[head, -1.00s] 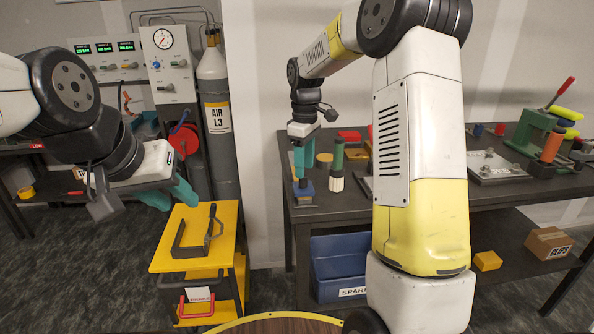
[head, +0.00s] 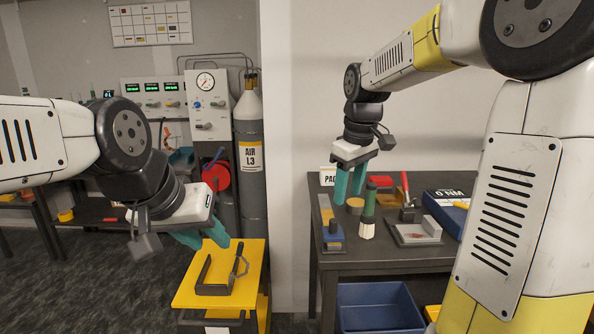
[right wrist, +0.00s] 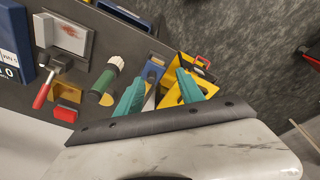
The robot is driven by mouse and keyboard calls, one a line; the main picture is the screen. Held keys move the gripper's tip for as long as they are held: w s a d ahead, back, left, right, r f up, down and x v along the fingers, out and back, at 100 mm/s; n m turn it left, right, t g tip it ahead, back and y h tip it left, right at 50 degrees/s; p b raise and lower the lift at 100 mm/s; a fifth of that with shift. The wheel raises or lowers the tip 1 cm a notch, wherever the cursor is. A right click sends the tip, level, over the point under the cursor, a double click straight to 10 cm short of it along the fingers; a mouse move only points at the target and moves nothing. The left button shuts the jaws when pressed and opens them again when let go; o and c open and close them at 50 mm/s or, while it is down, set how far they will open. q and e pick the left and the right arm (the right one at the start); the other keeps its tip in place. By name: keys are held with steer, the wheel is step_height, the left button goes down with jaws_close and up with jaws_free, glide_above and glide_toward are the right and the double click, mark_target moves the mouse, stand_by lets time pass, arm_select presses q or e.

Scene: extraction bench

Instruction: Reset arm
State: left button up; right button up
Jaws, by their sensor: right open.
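My right gripper (head: 348,196) is open and empty in the head view, pointing down above the dark bench (head: 400,262). Its two teal fingers stand apart in the right wrist view (right wrist: 158,84). A blue block (head: 333,238) lies on the bench below and left of the fingers.
A red-handled tool (head: 406,195), a grey plate (head: 415,234) and a blue case (head: 452,212) occupy the bench. A blue bin (head: 380,308) sits below.

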steer(key=s+d+m+t+y, duration=0.1)
steer(key=s+m+t, duration=0.3)
steer(key=s, duration=1.5)
steer(key=m, duration=0.3)
steer(key=shift+s+r+y, duration=0.15)
steer(key=shift+y, duration=0.15)
